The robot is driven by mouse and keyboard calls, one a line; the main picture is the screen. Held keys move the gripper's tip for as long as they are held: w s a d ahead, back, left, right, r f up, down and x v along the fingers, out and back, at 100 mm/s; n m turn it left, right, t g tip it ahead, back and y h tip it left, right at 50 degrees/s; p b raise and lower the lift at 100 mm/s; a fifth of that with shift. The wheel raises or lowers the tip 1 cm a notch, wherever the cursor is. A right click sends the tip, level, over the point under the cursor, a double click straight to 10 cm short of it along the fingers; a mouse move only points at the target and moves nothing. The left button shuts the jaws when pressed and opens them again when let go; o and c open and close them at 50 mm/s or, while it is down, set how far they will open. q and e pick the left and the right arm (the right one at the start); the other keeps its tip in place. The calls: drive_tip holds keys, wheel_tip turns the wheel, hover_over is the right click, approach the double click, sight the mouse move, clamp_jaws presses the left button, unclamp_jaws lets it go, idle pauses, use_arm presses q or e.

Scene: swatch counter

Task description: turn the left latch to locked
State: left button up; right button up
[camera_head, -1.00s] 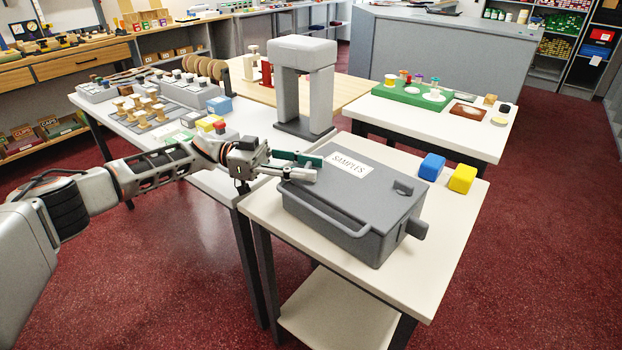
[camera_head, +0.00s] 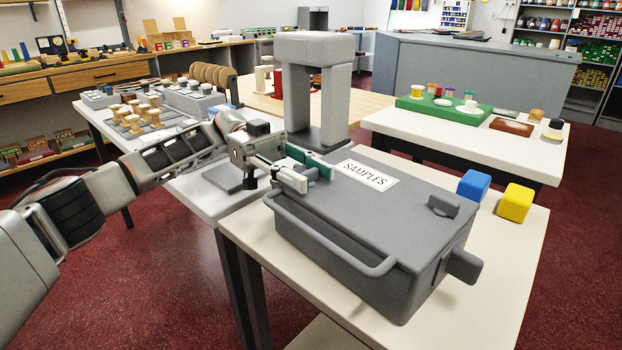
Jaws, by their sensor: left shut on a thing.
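A grey case (camera_head: 400,215) with a white SAMPLES label (camera_head: 367,175) stands on the near white table, its lid down. A grey latch (camera_head: 463,266) sticks out from its right side. My left gripper (camera_head: 306,172) is at the case's far left edge, its teal and pale grey fingers close together. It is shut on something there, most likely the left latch. That latch is hidden behind the fingers, so its angle cannot be told. My right gripper is not in view.
A bar handle (camera_head: 330,240) runs along the case's front. A blue block (camera_head: 473,185) and a yellow block (camera_head: 515,203) stand to its right. A grey arch-shaped stand (camera_head: 315,90) rises behind. The table (camera_head: 490,290) is clear at the front right.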

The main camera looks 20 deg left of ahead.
sight(305, 173)
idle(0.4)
use_arm(q)
drive_tip(key=o, duration=1.1)
drive_tip(key=shift+a, duration=0.1)
drive_tip(key=v, duration=0.5)
drive_tip(key=shift+r, duration=0.1)
drive_tip(key=shift+w+a+f, duration=0.15)
drive_tip(key=shift+a+f, duration=0.05)
drive_tip(key=shift+v, duration=0.85)
drive_tip(key=shift+r, duration=0.1)
